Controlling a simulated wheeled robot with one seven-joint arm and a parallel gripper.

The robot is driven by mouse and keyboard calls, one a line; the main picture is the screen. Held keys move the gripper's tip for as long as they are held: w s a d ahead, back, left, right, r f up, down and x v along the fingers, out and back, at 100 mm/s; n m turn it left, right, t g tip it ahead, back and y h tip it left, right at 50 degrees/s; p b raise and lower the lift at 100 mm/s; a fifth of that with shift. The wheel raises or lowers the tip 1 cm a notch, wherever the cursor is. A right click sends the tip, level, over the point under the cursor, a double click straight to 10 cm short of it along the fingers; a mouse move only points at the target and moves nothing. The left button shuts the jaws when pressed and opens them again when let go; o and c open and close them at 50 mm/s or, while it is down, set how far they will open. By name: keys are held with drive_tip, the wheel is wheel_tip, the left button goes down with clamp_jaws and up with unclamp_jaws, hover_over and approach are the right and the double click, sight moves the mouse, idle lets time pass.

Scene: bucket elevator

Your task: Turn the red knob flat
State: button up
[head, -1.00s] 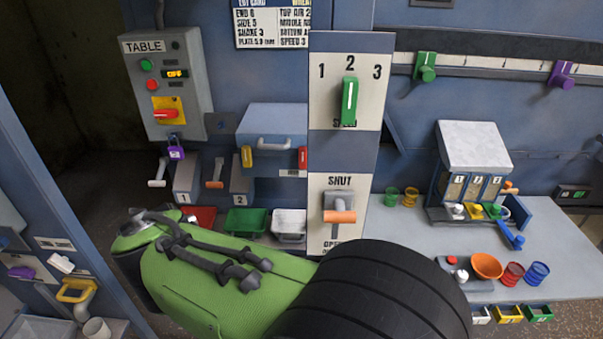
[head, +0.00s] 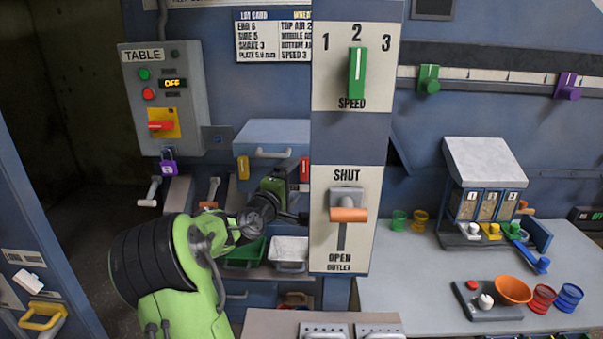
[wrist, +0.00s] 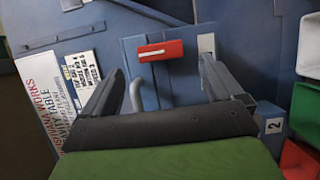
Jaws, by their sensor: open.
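The red knob (head: 304,170) is on the right front of a blue box, beside the speed panel. It stands upright in the head view; its white line runs along it. In the wrist view the red knob (wrist: 160,50) lies across the picture, beyond and between the fingers, with its white line showing. My gripper (wrist: 160,70) is open and empty, one finger on each side of the knob's line, apart from it. In the head view my gripper (head: 284,202) is just below the box, left of the panel; its fingertips are hard to make out.
A yellow knob (head: 243,167) and a grey handle (head: 273,153) are on the same box. The panel (head: 323,240) with the orange outlet handle (head: 348,214) stands close on the right. Green (head: 246,255) and white (head: 290,250) bins lie below.

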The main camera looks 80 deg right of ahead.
sight(302, 171)
drive_tip(key=d, duration=0.4)
drive_tip(key=s+d, duration=0.1)
drive_tip(key=d, duration=0.1)
drive_tip(key=shift+d, duration=0.1)
drive_tip(key=c, duration=1)
drive_tip(key=shift+c, duration=0.2)
